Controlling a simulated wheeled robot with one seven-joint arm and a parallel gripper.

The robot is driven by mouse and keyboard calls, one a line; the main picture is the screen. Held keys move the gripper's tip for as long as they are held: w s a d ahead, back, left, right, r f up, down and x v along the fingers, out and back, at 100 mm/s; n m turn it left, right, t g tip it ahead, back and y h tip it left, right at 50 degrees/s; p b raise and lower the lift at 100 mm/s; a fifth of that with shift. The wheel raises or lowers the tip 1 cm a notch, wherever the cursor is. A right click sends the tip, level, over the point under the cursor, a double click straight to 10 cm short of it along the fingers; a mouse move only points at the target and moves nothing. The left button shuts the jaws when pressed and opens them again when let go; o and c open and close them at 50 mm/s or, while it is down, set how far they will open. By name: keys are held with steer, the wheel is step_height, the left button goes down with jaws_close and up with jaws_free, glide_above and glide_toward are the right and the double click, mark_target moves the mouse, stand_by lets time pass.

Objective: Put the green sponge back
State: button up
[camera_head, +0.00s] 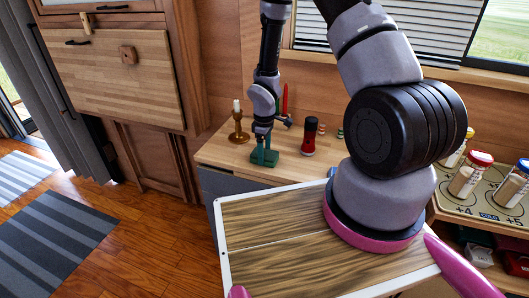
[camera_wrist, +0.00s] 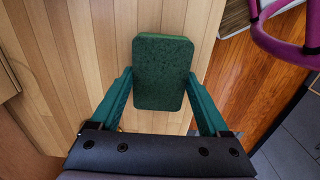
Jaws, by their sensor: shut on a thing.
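The green sponge (camera_wrist: 162,72) is a rounded block with a dark green, rough face and a lighter green side. It sits between the two teal fingers of my gripper (camera_wrist: 163,100), which are shut on it, in the wrist view. In the head view the sponge (camera_head: 264,157) shows small and green at the end of my gripper (camera_head: 263,146), low at the front part of the wooden counter (camera_head: 215,153). I cannot tell whether the sponge touches the counter top.
A candle in a brown holder (camera_head: 238,128) stands left of my gripper. A red-and-black shaker (camera_head: 309,138) and a red candle (camera_head: 285,102) stand to the right and behind. Several jars (camera_head: 470,174) are at the far right. A wooden cabinet (camera_head: 115,75) is at the left.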

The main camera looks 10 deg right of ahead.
steer(key=o, duration=1.2)
steer(key=shift+c, duration=0.2)
step_height(320, 180, up, 12)
steer(key=r, duration=0.1)
step_height(320, 180, up, 10)
steer(key=r+m+t, duration=0.1)
steer(key=m+t, duration=0.1)
steer(key=m, duration=0.1)
glide_above(265, 153)
steer(key=d, duration=0.3)
steer(key=s+d+r+m+t, duration=0.15)
steer(key=s+r+m, duration=0.25)
steer(key=r, duration=0.5)
steer(key=s+d+r+m+t+y, duration=0.1)
steer(key=s+r+m+t+y, duration=0.1)
steer(key=s+r+m, duration=0.6)
steer(key=s+r+t, duration=0.1)
steer(key=s+r, duration=0.6)
steer(key=shift+s+r+t, duration=0.15)
steer(key=shift+r+t, duration=0.15)
steer(key=shift+t, duration=0.05)
